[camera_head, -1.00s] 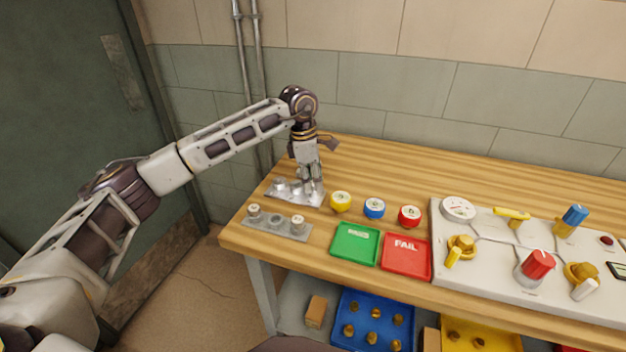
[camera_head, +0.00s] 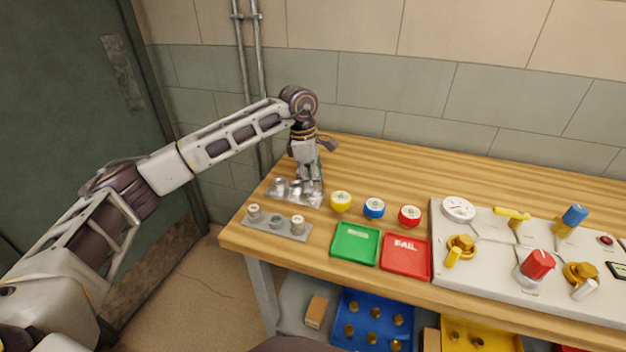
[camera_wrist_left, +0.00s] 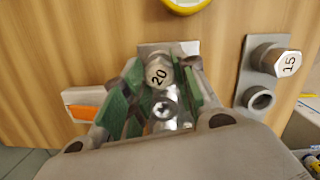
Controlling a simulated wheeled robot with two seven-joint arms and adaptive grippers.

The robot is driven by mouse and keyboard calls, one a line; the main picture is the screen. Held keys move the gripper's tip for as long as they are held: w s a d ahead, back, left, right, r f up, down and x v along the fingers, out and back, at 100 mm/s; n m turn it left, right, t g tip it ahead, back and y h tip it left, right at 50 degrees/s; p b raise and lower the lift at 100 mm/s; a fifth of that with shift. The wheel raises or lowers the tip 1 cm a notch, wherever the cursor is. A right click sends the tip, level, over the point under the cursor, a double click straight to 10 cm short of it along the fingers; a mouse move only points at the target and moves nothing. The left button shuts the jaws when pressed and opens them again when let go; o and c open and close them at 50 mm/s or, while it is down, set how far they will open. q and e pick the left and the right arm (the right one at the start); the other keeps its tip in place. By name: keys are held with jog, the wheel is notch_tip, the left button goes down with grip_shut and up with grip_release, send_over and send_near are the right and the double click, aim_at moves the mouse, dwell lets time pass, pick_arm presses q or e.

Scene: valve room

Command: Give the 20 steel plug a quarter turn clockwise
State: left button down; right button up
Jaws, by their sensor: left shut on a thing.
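The steel plug (camera_wrist_left: 158,74) is a hex-headed plug marked 20, seen in the left wrist view between the green-padded fingers of my left gripper (camera_wrist_left: 152,92). The number reads tilted. The gripper is shut on this plug. In the head view my left gripper (camera_head: 309,184) points down at the steel plate (camera_head: 305,199) at the back left of the bench. There its fingers partly hide the plug. A shiny round fitting (camera_wrist_left: 165,108) shows nearer the palm in the wrist view. My right gripper is not in view.
A second grey plate (camera_head: 262,224) holds fittings in front; one is marked 15 (camera_wrist_left: 289,64). Yellow (camera_head: 341,201), blue (camera_head: 374,208) and red (camera_head: 410,215) round pieces stand to the right, behind a green tray (camera_head: 345,258) and a red FAIL tray (camera_head: 400,271). A valve panel (camera_head: 485,270) lies farther right.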

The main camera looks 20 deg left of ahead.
pick_arm(q)
jog(key=shift+a+f+m, duration=0.1)
jog(key=shift+f+m, duration=0.25)
jog(key=shift+m, duration=0.65)
jog(key=c, duration=1)
grip_release()
jog(key=shift+c, duration=0.2)
jog(key=shift+w+r, duration=0.1)
jog(key=shift+r, duration=0.1)
jog(key=o, duration=0.3)
jog(key=shift+r+p, duration=2.4)
jog(key=shift+r, duration=1.65)
jog(key=shift+r, duration=0.15)
